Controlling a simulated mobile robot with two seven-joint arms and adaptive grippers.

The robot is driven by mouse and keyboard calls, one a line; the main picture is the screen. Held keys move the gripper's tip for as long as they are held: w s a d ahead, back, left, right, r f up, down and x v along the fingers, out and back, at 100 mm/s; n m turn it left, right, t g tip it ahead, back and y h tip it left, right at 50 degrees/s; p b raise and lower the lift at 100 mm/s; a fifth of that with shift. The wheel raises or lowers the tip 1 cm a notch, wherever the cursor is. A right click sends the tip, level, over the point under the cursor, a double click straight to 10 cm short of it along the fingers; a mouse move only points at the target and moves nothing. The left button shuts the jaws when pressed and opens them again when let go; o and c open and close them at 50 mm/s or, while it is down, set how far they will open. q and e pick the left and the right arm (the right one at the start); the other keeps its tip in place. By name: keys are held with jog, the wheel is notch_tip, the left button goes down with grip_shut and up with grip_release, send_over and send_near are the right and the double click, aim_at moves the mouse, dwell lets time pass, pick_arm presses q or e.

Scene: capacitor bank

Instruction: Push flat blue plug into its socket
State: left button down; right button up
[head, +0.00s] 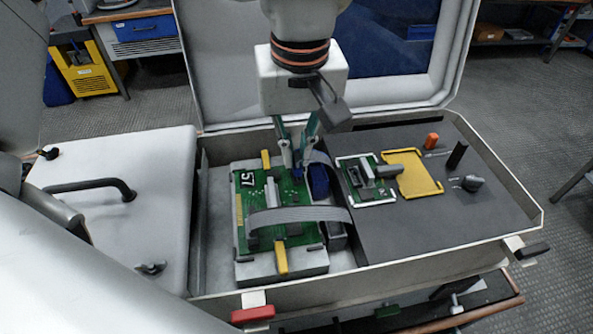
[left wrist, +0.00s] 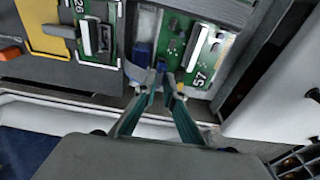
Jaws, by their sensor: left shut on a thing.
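My left gripper (head: 299,168) comes down from the top of the head view, over the far right part of the green board (head: 285,199) marked 57. Its fingers are shut on a small blue plug (head: 297,173). In the left wrist view the gripper (left wrist: 162,75) holds the blue plug (left wrist: 159,69) between its tips, beside the edge of the board (left wrist: 198,48). The fingers hide most of the plug. I cannot make out its socket or whether the plug touches it. My right gripper is not in view.
A grey ribbon cable (head: 300,214) arches over the board's front and right side. A larger blue piece (head: 319,181) stands right of the fingers. Yellow clips (head: 280,258) hold the board. A smaller green board (head: 365,178) and yellow frame (head: 411,172) lie on the dark panel.

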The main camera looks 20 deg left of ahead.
pick_arm(q)
jog(key=shift+f+b, duration=0.3)
jog(key=shift+f, duration=0.25)
jog(key=c, duration=2.1)
grip_release()
jog(key=shift+s+d+r, duration=0.1)
jog(key=shift+s+r, duration=0.05)
jog(key=shift+r, duration=1.2)
jog(key=shift+s+d+r, duration=0.1)
jog(key=shift+r, duration=1.2)
jog(key=shift+s+d+r, duration=0.1)
jog(key=shift+s+r, duration=0.05)
jog(key=shift+r, duration=1.2)
